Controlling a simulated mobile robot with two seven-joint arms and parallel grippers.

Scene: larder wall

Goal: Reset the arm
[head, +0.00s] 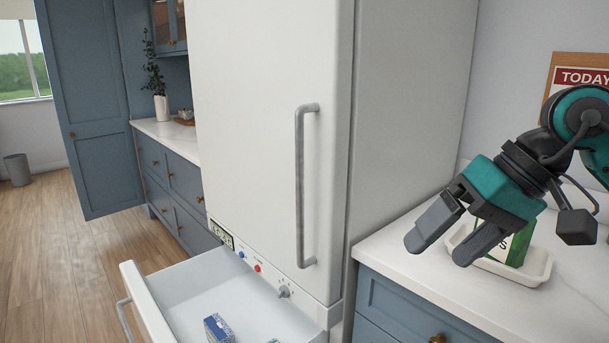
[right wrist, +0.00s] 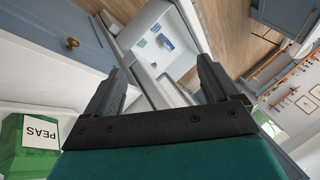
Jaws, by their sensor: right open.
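My right gripper (head: 439,248) is open and empty, in the air in front of the right-hand counter. Its arm comes in from the right edge. In the right wrist view my right gripper (right wrist: 160,72) has its two fingers apart with nothing between them. A green packet (head: 519,246) stands in a white tray (head: 531,276) on the counter, partly hidden behind the gripper. In the right wrist view the packet (right wrist: 40,150) shows a white label reading PEAS at the lower left. My left gripper is not in view.
A tall white fridge-freezer (head: 250,110) has its upper door closed. Its lower drawer (head: 146,305) is pulled out, with a blue box (head: 218,329) inside. The counter (head: 400,253) is clear left of the tray. A blue cabinet door (head: 88,120) stands at the left.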

